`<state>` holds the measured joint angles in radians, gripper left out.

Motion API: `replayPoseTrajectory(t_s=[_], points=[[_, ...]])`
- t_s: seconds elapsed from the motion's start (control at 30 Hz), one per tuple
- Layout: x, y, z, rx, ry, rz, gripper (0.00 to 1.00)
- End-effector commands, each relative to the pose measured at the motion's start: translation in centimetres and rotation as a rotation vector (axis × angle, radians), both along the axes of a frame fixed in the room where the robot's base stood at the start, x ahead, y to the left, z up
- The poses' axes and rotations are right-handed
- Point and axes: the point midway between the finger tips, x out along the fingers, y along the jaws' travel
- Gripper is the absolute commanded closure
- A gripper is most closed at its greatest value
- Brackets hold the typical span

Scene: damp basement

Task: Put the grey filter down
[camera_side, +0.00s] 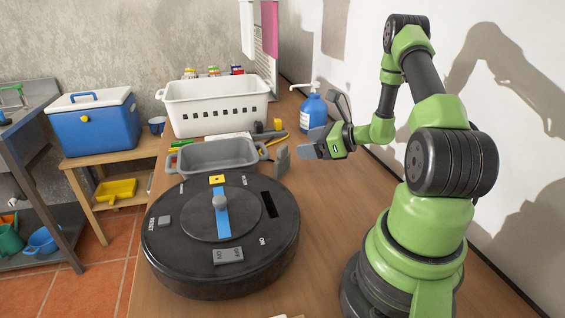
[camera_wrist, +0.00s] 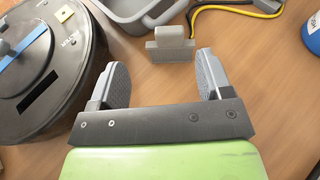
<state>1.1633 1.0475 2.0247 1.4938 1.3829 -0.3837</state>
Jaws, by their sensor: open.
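The grey filter (camera_side: 282,159) is a small flat block with a tab, standing on the wooden table just right of the black robot vacuum (camera_side: 180,262). In the wrist view the filter (camera_wrist: 171,46) lies beyond the fingertips, roughly in line with the gap between them. My gripper (camera_side: 317,123) is open and empty, above the table to the right of the filter and apart from it. In the wrist view my gripper (camera_wrist: 163,66) shows both fingers spread with only table between them.
A grey tub (camera_side: 212,157) sits behind the vacuum, with a white basket (camera_side: 218,112) farther back. A blue pump bottle (camera_side: 313,112) stands behind my gripper near the wall. A black and yellow cable (camera_wrist: 240,9) lies beyond the filter.

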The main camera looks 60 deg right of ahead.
Motion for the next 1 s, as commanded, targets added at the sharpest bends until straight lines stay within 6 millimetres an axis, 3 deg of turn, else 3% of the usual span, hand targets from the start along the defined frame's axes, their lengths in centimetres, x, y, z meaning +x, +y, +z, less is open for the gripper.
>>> replayPoseTrajectory(t_s=[0.13,0.8,1.0], points=[[-0.2,-0.5,-0.8,0.06,0.019,-0.091,0.28],[7.9,-0.6,-3.8,0.057,0.016,-0.088,0.28],[8.4,-0.6,-4.0,0.058,0.017,-0.091,0.28]])
